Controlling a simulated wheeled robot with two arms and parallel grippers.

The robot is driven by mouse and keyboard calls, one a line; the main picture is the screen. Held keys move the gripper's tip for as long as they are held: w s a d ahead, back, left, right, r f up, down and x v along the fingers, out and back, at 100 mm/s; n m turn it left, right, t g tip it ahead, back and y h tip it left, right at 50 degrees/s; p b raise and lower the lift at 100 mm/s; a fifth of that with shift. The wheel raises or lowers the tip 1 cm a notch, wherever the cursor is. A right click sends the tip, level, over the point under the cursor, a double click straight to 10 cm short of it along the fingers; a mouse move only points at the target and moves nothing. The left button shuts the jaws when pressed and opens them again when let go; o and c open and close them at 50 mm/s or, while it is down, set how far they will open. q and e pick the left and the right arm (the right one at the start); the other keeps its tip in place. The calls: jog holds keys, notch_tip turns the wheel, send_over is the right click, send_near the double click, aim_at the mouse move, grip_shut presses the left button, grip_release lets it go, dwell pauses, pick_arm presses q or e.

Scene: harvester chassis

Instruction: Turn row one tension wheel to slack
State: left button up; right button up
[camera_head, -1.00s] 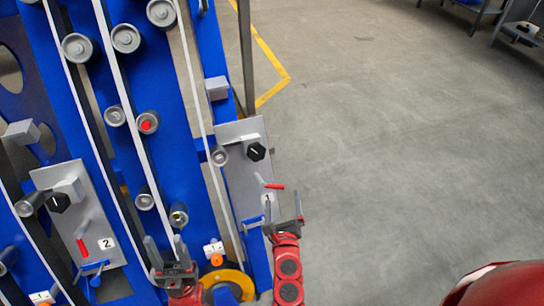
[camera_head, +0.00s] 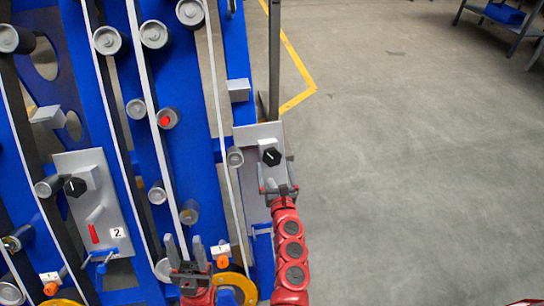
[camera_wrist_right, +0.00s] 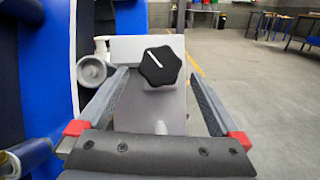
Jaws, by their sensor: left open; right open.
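The row one tension wheel (camera_head: 271,157) is a black lobed knob with a white pointer line, on a grey plate (camera_head: 247,136) at the right edge of the blue frame. In the right wrist view the wheel (camera_wrist_right: 160,66) is ahead between the fingers, its line slanting to upper left. My right gripper (camera_head: 278,188) is open and empty, just below the wheel and apart from it. It hides the lower plate, where the red lever and label 1 were. My left gripper (camera_head: 186,248) is open and empty, lower left, in front of the blue frame.
A second plate with a similar black knob (camera_head: 75,186), a red lever (camera_head: 94,233) and label 2 (camera_head: 117,233) is at left. Grey rollers and white belts run along the blue frame (camera_head: 196,150). A grey roller (camera_wrist_right: 92,70) sits beside the wheel. The floor at right is clear.

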aim_at(273, 161)
jog(key=shift+w+a+b, duration=0.15)
jog(key=shift+w+a, duration=0.05)
jog(key=shift+w, duration=1.2)
jog(key=shift+w+a+b, duration=0.15)
jog(key=shift+w+a, duration=0.05)
jog(key=shift+w, duration=1.15)
jog(key=c, duration=1.3)
